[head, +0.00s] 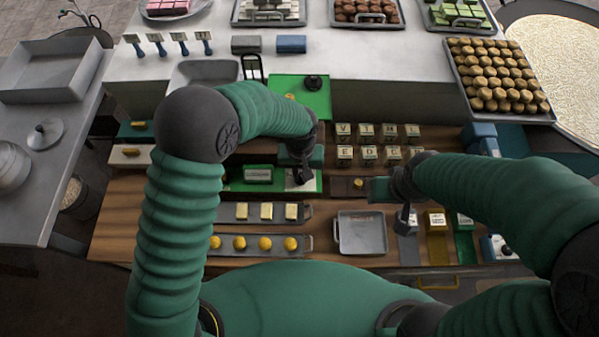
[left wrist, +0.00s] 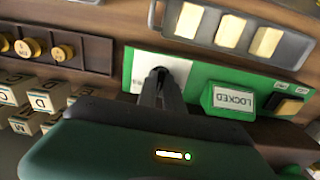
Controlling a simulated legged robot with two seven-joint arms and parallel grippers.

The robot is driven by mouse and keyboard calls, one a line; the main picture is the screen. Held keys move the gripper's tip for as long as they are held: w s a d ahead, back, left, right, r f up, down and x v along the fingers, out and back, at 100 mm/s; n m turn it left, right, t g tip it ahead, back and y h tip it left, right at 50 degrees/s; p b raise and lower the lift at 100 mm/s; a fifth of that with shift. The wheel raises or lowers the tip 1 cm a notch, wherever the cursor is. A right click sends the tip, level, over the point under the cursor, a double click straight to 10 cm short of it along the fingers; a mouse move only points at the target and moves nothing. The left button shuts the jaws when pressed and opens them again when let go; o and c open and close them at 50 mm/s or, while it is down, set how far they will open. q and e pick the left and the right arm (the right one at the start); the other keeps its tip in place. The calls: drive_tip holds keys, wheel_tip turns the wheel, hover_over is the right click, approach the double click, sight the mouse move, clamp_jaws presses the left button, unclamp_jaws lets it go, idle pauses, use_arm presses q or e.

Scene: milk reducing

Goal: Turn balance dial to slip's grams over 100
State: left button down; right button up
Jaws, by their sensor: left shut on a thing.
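My left gripper (head: 302,177) points down at the white panel (head: 308,186) on the right end of a green board (head: 232,184). In the left wrist view its fingers (left wrist: 163,80) are shut on a small dark dial, mostly hidden between the tips, on the white panel (left wrist: 142,70). I cannot make out a slip with readable grams.
Letter blocks (head: 367,154) stand in rows behind. Brass knobs (left wrist: 63,52) sit on a dark strip beside the board. Trays of yellow pieces (head: 240,243) and an empty grey tray (head: 362,232) lie in front. Another green board (head: 318,101) is farther back.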

use_arm(q)
drive_tip(key=shift+d+m, duration=0.15)
drive_tip(key=shift+m, duration=0.95)
drive_tip(key=m, duration=0.2)
drive_tip(key=shift+m, duration=0.3)
drive_tip(key=m+p, duration=0.1)
drive_tip(key=m, duration=0.1)
drive_tip(key=shift+m, duration=2.3)
use_arm(e)
drive_tip(key=shift+d+r, duration=0.25)
drive_tip(key=shift+r, duration=0.45)
use_arm(q)
drive_tip(key=c, duration=1.5)
unclamp_jaws()
wheel_tip(320, 180, up, 17)
drive_tip(key=shift+w+f+b, duration=0.1)
drive_tip(key=shift+b, duration=0.9)
use_arm(e)
drive_tip(key=shift+s+x, duration=0.25)
drive_tip(key=shift+x, duration=0.95)
drive_tip(key=shift+f, duration=0.1)
